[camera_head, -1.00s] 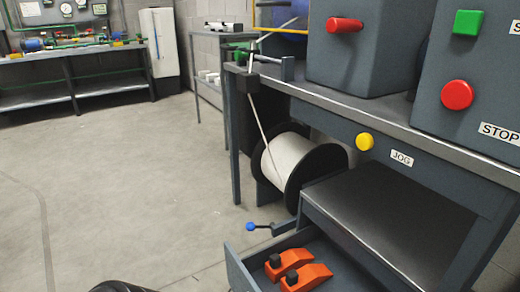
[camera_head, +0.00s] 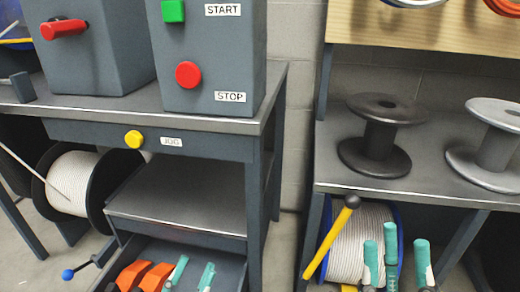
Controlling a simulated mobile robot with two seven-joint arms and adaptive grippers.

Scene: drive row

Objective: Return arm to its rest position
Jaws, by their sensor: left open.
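My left gripper (camera_head: 193,268) shows at the bottom of the head view as two teal-tipped fingers standing apart. It is open, and I see nothing between its tips. It is in front of the open drawer (camera_head: 235,264) below the left bench, to the right of the orange parts in the picture. My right gripper (camera_head: 397,256) shows at the bottom right as several upright teal-tipped fingers, spread apart with nothing seen between them. It appears in front of a white cable reel with blue flanges (camera_head: 345,262). The rest of both arms is out of view.
The left bench carries a grey box with START and STOP buttons (camera_head: 212,62). A yellow JOG button (camera_head: 134,139) is on its front. Orange parts (camera_head: 155,277) lie in the drawer. A yellow lever (camera_head: 330,245) rises near my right gripper. Empty spools (camera_head: 376,135) stand on the right bench.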

